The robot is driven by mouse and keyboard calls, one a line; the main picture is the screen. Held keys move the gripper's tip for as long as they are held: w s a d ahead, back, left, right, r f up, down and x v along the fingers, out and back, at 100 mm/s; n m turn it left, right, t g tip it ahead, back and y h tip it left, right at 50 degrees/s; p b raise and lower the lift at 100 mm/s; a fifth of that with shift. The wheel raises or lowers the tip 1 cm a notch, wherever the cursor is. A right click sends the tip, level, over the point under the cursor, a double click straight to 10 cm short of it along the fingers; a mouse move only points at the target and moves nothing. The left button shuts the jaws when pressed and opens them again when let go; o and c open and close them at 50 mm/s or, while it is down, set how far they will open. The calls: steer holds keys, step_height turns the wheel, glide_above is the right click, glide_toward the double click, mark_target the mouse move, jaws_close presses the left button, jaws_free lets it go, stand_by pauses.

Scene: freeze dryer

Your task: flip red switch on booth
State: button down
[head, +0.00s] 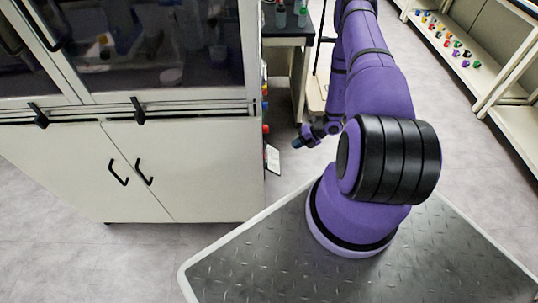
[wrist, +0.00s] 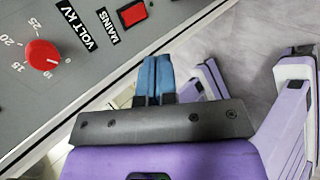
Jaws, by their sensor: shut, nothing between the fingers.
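A red rectangular switch (wrist: 132,13) labelled MAINS sits on a grey panel (wrist: 85,75) at the top of the wrist view. My gripper (wrist: 154,62) has its blue fingers together, with nothing between them. The fingertips appear below and slightly right of the switch in the picture, apart from it. In the head view my gripper (head: 298,142) is beside the right side of the cream booth (head: 185,160). The switch cannot be made out in the head view.
A red dial (wrist: 42,54) with a VOLT KV label is on the same panel. A dark-topped bench (head: 287,27) stands behind. Shelves at right (head: 500,75) hold small coloured items. Grey floor lies between the booth and the shelves.

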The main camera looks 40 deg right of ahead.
stand_by(0.3)
steer(key=w+a+r+x, duration=0.1)
steer(key=x, duration=1.2)
steer(key=shift+a+r, duration=0.2)
steer(key=shift+r, duration=0.1)
steer(key=shift+w+a, duration=0.1)
steer(key=shift+a, duration=0.05)
steer(key=shift+r, duration=0.1)
steer(key=shift+r, duration=0.65)
